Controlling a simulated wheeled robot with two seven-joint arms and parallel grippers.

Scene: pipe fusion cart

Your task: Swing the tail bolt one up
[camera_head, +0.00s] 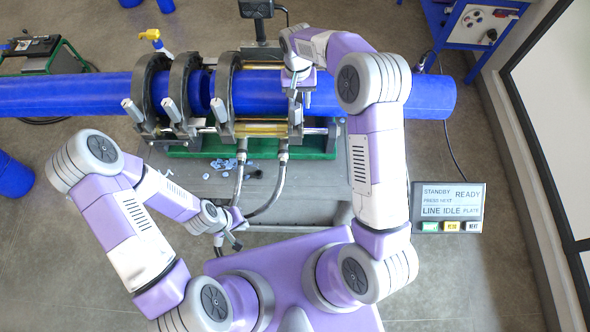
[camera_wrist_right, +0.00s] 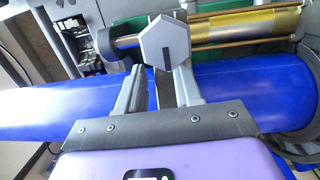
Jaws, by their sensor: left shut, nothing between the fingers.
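The blue pipe (camera_head: 420,96) lies across the fusion machine in dark ring clamps (camera_head: 150,75). Grey tail bolts (camera_head: 218,110) stick out from the front of the clamps. My right gripper (camera_head: 300,88) is over the pipe at the rightmost clamp, which it partly covers. In the right wrist view, a grey hexagonal bolt head (camera_wrist_right: 166,44) with a dark slot sits at the tips of my right fingers (camera_wrist_right: 160,85). The fingers stand apart on either side of it; the head hides their tips, so contact is unclear. My left gripper (camera_head: 236,240) is shut and empty, low in front of the cart.
Two hoses (camera_head: 277,180) run down in front of the machine. Small blue shavings (camera_head: 226,164) lie on the cart deck. A status panel (camera_head: 448,208) stands at the right. A yellow-handled valve (camera_head: 150,36) is behind the pipe. The green base (camera_head: 205,147) lies under the clamps.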

